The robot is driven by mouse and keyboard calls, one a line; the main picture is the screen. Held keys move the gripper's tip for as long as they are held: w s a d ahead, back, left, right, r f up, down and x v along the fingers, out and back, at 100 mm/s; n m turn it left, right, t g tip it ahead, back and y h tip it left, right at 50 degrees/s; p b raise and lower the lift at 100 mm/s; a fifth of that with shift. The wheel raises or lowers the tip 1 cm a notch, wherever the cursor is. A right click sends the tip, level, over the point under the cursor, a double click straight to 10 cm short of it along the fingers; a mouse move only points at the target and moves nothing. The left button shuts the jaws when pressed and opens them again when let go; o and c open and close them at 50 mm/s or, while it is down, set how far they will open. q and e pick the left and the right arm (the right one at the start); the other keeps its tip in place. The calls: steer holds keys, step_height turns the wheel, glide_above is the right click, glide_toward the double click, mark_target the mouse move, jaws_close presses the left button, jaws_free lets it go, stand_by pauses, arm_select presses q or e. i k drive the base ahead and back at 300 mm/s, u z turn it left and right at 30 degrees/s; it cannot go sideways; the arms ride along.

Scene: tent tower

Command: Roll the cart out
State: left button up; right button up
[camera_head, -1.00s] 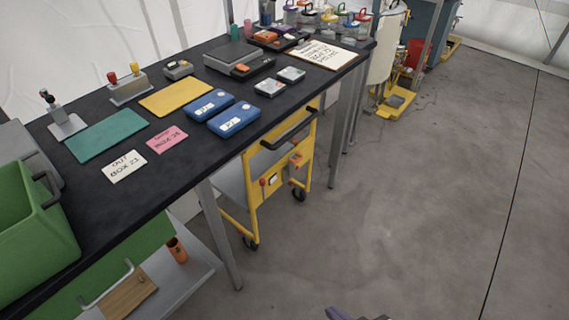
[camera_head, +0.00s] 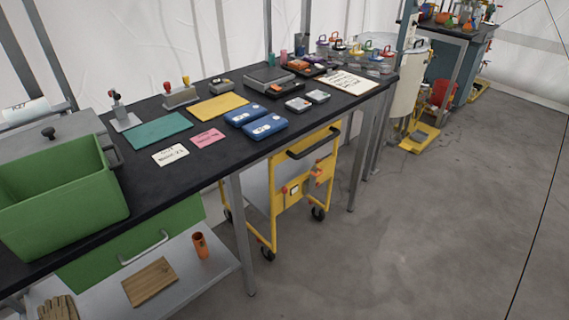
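The yellow cart (camera_head: 323,177) stands under the black-topped workbench. It has a dark push handle (camera_head: 313,143) at its upper front, small red parts and a white-faced item on its front panel, and black caster wheels (camera_head: 318,214) on the concrete floor. Its rear part is in shadow under the bench and partly hidden behind a grey bench leg (camera_head: 241,225). Neither of my grippers shows in the head view now.
The workbench (camera_head: 150,193) holds a green bin (camera_head: 62,215), coloured mats, blue cases and a scale. A lower shelf (camera_head: 205,272) carries a wooden board and an orange cup. The floor (camera_head: 430,230) right of the cart is open. A yellow-footed drum stand (camera_head: 420,137) stands farther back.

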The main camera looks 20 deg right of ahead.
mark_target(262, 184)
steer(key=u, duration=0.35)
steer(key=k, duration=0.6)
steer(key=z, duration=0.6)
steer(key=i, duration=1.9)
steer(key=u, duration=0.35)
